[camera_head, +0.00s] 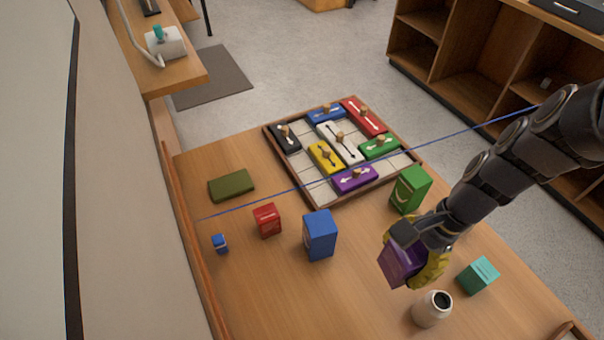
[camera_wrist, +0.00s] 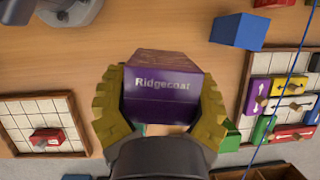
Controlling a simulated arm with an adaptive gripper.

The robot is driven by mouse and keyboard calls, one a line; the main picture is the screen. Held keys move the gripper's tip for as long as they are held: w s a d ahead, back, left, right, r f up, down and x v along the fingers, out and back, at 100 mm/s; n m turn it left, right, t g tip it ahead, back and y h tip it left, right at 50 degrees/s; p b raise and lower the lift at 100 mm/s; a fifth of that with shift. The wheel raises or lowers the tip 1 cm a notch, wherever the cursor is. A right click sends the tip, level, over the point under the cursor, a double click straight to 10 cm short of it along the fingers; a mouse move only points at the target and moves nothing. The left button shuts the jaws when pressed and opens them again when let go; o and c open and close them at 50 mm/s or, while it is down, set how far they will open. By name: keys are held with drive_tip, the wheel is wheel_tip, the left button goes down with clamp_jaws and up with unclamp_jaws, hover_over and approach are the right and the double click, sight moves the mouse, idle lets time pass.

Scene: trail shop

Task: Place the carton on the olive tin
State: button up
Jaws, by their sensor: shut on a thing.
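My gripper (camera_head: 416,250) is shut on a purple carton (camera_head: 398,264), held over the right part of the wooden table. In the wrist view the purple carton (camera_wrist: 160,85) reads "Ridgecoat" and sits between the two yellow fingers. Whether its underside touches the table cannot be told. The olive tin (camera_head: 231,185) is a flat dark green block lying on the table at the left, well away from my gripper. Its top is bare. The tin is not visible in the wrist view.
A green box (camera_head: 410,189), teal box (camera_head: 478,275) and pale jar (camera_head: 432,308) are near my gripper. A blue cord (camera_head: 250,208) crosses the view above a sliding-block tray (camera_head: 309,193).

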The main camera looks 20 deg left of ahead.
drive_tip(key=w+a+m, duration=0.2)
drive_tip(key=w+a, duration=0.4)
drive_tip(key=a, duration=0.1)
drive_tip(key=shift+w+a+f+t, duration=0.15)
drive_tip(key=shift+w+a+t, duration=0.1)
drive_tip(key=shift+t, duration=0.15)
drive_tip(key=w+a, duration=0.1)
drive_tip(key=a, duration=0.1)
drive_tip(key=w+a+m, duration=0.1)
drive_tip(key=a, duration=0.1)
drive_tip(key=w+a+m, duration=0.1)
drive_tip(key=a, duration=0.2)
drive_tip(key=shift+t, duration=0.3)
drive_tip(key=m+t, duration=0.1)
drive_tip(key=m, duration=0.2)
hover_over(225, 182)
drive_tip(key=d, duration=0.2)
drive_tip(key=f, duration=1.4)
drive_tip(key=shift+a+f, duration=0.2)
drive_tip(key=shift+f, duration=1.6)
